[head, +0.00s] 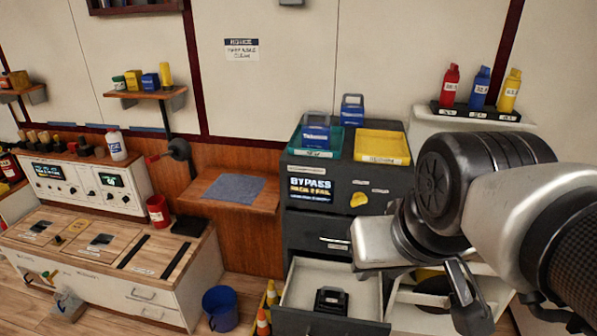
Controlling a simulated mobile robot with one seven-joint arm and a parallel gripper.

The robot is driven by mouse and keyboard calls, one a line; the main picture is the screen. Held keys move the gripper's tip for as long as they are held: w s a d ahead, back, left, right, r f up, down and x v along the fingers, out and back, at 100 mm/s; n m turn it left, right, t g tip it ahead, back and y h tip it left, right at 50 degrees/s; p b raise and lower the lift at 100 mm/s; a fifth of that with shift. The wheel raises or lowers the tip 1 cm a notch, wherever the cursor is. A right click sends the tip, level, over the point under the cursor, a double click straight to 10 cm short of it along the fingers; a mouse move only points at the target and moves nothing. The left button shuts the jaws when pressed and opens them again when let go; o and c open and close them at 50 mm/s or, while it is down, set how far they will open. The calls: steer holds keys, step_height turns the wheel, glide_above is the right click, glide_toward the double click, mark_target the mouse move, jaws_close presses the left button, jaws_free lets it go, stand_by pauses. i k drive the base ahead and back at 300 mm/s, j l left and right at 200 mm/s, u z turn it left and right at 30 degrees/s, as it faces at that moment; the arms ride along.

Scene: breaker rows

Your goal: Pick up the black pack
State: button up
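A black pack (332,300) lies inside the open drawer (290,298) of the dark grey cabinet, near the bottom of the head view. A small pale label shows on it. My gripper (468,306) hangs to the right of the drawer, apart from the pack, in front of a white shelf unit. It points downward and nothing is seen held in it. Its fingers overlap in this view, so the gap between them cannot be made out.
The cabinet top holds a green tray (310,152) with blue packs and a yellow tray (381,147).

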mark_target(331, 297)
steer(key=u, duration=1.45)
steer(key=k+l+u, duration=0.15)
steer(key=l, duration=0.3)
steer(key=k+l+u, duration=0.15)
steer(key=k+l, duration=0.2)
steer(key=i+l, duration=0.3)
steer(key=l, duration=0.2)
